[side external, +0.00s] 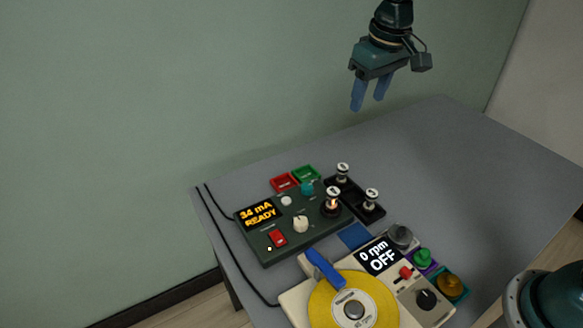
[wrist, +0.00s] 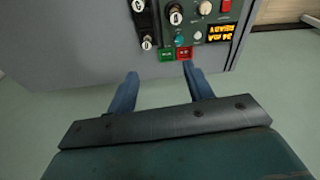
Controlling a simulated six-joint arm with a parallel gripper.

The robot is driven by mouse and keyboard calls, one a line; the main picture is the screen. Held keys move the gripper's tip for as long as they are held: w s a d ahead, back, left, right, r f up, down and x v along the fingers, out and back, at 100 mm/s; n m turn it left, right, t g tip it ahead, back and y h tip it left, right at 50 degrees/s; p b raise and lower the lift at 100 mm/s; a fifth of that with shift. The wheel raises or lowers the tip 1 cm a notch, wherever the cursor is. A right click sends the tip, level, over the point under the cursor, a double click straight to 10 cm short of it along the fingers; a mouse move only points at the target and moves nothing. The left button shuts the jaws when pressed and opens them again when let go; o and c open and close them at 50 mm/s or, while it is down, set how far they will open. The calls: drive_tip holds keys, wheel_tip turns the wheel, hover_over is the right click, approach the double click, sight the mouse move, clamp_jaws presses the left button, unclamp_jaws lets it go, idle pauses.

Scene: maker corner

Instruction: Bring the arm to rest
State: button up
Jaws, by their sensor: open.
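My gripper (side external: 370,95) is raised high above the back of the grey table (side external: 440,150), near the wall. Its two blue fingers point down and stand apart, with nothing between them. In the wrist view my gripper (wrist: 160,85) also shows open and empty, with the table's edge and the devices beyond the fingertips. It touches nothing.
A dark green device (side external: 265,245) reads "34 mA READY". Red (side external: 284,182) and green (side external: 306,174) trays and a black holder (side external: 372,212) sit behind it. The table's right side is clear.

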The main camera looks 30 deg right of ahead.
drive_tip(key=s+d+r+t, duration=0.1)
drive_tip(key=s+d+r, duration=0.15)
drive_tip(key=s, duration=0.45)
drive_tip(key=s+d+r+t, duration=0.1)
drive_tip(key=s+d+r, duration=0.15)
drive_tip(key=s, duration=0.55)
drive_tip(key=s+d+f+m+t, duration=0.1)
drive_tip(key=s+f, duration=0.1)
drive_tip(key=s, duration=1)
drive_tip(key=shift+f+t, duration=0.25)
drive_tip(key=shift+t, duration=0.05)
